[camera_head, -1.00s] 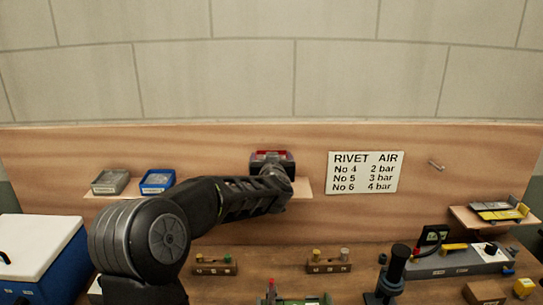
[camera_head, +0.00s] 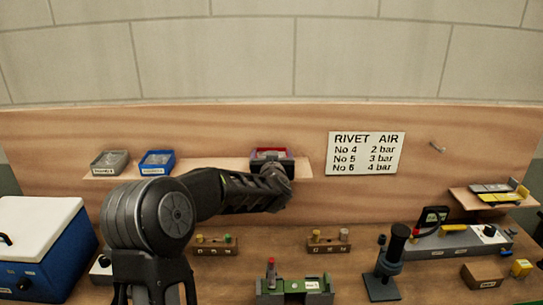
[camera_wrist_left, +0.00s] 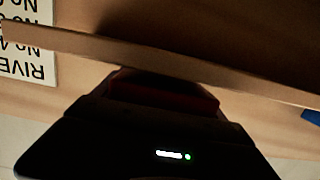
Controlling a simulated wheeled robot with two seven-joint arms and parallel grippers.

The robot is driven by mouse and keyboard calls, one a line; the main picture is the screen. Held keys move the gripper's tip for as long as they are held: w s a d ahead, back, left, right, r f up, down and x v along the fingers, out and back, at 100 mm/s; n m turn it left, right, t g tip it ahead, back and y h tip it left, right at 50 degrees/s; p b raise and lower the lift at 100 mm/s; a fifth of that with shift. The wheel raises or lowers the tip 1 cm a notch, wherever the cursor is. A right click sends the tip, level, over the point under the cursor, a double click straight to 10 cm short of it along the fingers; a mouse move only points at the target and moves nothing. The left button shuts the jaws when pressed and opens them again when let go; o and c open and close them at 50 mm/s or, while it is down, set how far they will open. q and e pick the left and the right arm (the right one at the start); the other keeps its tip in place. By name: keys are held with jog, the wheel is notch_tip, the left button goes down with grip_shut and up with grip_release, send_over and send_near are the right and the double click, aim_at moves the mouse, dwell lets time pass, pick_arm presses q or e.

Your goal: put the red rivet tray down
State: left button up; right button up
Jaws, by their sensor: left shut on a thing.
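The red rivet tray (camera_head: 268,153) is at the right end of the wall shelf (camera_head: 222,165), about level with the shelf top. My left gripper (camera_head: 275,172) is shut on it from the front. The gripper hides the tray's lower front, so I cannot tell whether its base touches the shelf. In the left wrist view, the picture is upside down, and a dark red strip of the tray (camera_wrist_left: 165,92) shows between the dark gripper body and the shelf edge (camera_wrist_left: 200,68). My right gripper is out of view.
A grey tray (camera_head: 110,161) and a blue tray (camera_head: 157,160) stand on the shelf's left part. Bare shelf lies between the blue and red trays. A rivet air sign (camera_head: 365,153) hangs right of the shelf. Rivet blocks (camera_head: 328,244) and tools stand on the bench below.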

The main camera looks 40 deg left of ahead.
pick_arm(q)
jog(key=shift+f+b, duration=0.5)
jog(key=shift+f, duration=0.05)
jog(key=o, duration=1.7)
jog(key=shift+v, duration=3.95)
